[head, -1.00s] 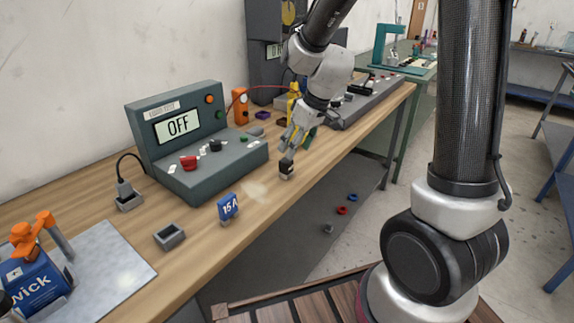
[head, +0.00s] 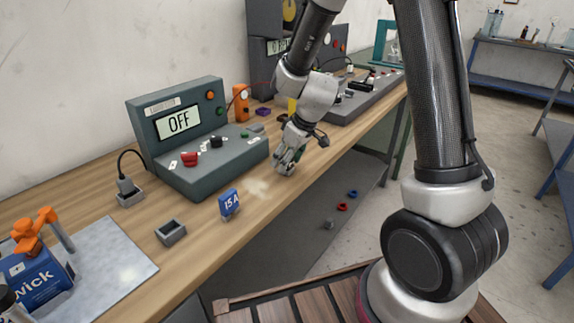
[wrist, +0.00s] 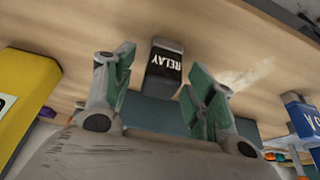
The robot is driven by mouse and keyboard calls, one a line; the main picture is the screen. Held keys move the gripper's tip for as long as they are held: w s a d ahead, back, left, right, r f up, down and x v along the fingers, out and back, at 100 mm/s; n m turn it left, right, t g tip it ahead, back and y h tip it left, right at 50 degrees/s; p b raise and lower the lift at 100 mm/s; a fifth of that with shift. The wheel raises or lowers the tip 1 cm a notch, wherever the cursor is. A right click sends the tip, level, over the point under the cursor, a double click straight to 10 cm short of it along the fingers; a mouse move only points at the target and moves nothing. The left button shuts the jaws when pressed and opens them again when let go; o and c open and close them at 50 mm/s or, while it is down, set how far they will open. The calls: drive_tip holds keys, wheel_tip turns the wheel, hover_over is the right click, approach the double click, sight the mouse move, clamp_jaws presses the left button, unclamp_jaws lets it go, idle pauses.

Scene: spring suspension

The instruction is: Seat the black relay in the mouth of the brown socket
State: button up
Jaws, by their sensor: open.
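The black relay (wrist: 165,64), with RELAY in white letters, stands on the wooden bench in the wrist view. My gripper (wrist: 159,72) is open, with one green-padded finger on each side of the relay and a visible gap on both sides. In the head view my gripper (head: 285,167) is low at the bench, right of the grey OFF tester, and hides the relay. I cannot make out a brown socket in either view.
A blue 15 A part (head: 229,204) stands nearby. An empty grey holder (head: 170,232) and a grey holder with a corded plug (head: 129,197) sit further left. The OFF tester (head: 205,150) stands behind. A yellow object (wrist: 22,95) is left in the wrist view.

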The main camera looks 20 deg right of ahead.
drive_tip(key=shift+c, duration=0.4)
drive_tip(key=c, duration=1)
